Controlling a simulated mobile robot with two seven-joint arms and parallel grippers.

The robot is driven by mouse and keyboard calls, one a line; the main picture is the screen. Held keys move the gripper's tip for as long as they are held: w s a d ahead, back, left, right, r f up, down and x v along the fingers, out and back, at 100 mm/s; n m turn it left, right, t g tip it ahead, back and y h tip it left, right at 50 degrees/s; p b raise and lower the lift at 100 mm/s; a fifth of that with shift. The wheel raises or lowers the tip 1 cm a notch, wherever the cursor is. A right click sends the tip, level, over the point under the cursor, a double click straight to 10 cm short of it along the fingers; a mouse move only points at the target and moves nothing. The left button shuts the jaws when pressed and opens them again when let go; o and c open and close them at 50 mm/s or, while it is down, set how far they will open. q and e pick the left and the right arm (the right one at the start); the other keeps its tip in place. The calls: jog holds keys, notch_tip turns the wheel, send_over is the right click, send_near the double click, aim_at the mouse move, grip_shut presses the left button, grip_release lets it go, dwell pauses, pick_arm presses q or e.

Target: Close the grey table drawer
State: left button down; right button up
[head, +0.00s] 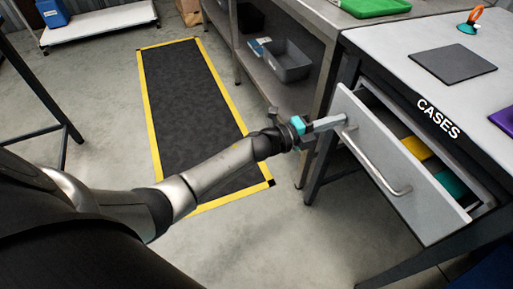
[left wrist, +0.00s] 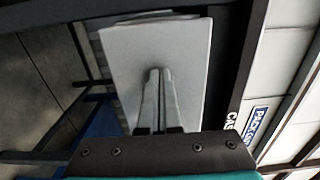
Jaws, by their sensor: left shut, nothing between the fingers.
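The grey table drawer (head: 397,162) is pulled out from under the worktop labelled CASES, on the right of the head view. A yellow item (head: 416,147) and a teal item (head: 450,184) lie inside it. A long bar handle (head: 383,178) runs along its front. My left gripper (head: 345,118) is shut and empty, with its fingertips at the drawer front, near the handle's far end. In the left wrist view the shut fingers (left wrist: 160,72) point at the light drawer front (left wrist: 190,45); I cannot tell whether they touch it. My right gripper is not in view.
The worktop (head: 390,45) carries a dark square mat (head: 453,64), a purple item (head: 503,120) and a teal-and-orange tool (head: 470,20). A grey bin (head: 288,68) sits on a shelf behind. A black floor mat (head: 190,100) with yellow edges lies on open floor.

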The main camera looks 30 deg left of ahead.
aim_at(351, 116)
pick_arm(q)
jog(key=b+x, duration=0.1)
jog(key=x, duration=0.4)
jog(key=shift+w+d, duration=0.1)
jog(key=shift+w, duration=0.05)
jog(key=shift+r, duration=0.15)
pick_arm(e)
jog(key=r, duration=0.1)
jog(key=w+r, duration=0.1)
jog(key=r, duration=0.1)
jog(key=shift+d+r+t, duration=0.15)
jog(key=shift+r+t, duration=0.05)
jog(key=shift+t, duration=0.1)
pick_arm(q)
jog(key=shift+d+r, duration=0.1)
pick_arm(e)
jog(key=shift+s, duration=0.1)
